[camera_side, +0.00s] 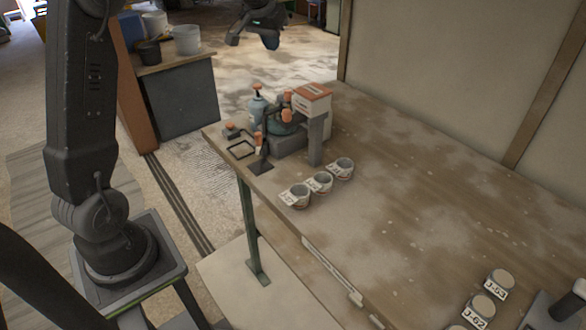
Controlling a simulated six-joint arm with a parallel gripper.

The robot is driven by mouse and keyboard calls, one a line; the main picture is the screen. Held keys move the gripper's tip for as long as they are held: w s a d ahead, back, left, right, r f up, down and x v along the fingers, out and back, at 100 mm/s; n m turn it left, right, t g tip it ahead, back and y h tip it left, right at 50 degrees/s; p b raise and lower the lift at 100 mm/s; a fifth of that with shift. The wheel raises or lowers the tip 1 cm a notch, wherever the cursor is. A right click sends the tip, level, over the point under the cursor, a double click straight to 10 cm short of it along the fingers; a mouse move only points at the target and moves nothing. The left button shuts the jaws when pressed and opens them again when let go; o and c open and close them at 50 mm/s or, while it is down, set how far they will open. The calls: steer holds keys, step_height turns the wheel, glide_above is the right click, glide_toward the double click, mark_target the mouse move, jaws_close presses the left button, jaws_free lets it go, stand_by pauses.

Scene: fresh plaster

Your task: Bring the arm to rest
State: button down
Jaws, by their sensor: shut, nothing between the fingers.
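My gripper (234,39) shows small and dark at the top of the view, left of centre. It is held up in the air, well clear of the worktable (420,215). It is shut, with nothing between its fingers. The arm link above it runs out of the top edge, so part of my arm is hidden. My base and lower arm stand at the left, beside the table.
Three small labelled cups (319,182) stand in a row near the table's left edge. Labelled jars (499,281) stand at the lower right. The table's middle is clear.

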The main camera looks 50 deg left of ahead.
steer(key=s+d+r+m, duration=0.1)
steer(key=s+d+r, duration=0.2)
steer(key=s+d, duration=0.45)
steer(key=s+d+f+m+h, duration=0.1)
steer(key=s+d+f, duration=0.2)
steer(key=s+d, duration=0.5)
steer(key=s+d+f+m+t, duration=0.1)
steer(key=s+d+f+m, duration=0.1)
steer(key=s+d, duration=0.6)
steer(key=s+f, duration=0.1)
steer(key=s, duration=0.4)
steer(key=shift+d+f+h, duration=0.15)
steer(key=shift+f+h, duration=0.15)
steer(key=shift+h, duration=0.1)
steer(key=c, duration=1.9)
jaws_free()
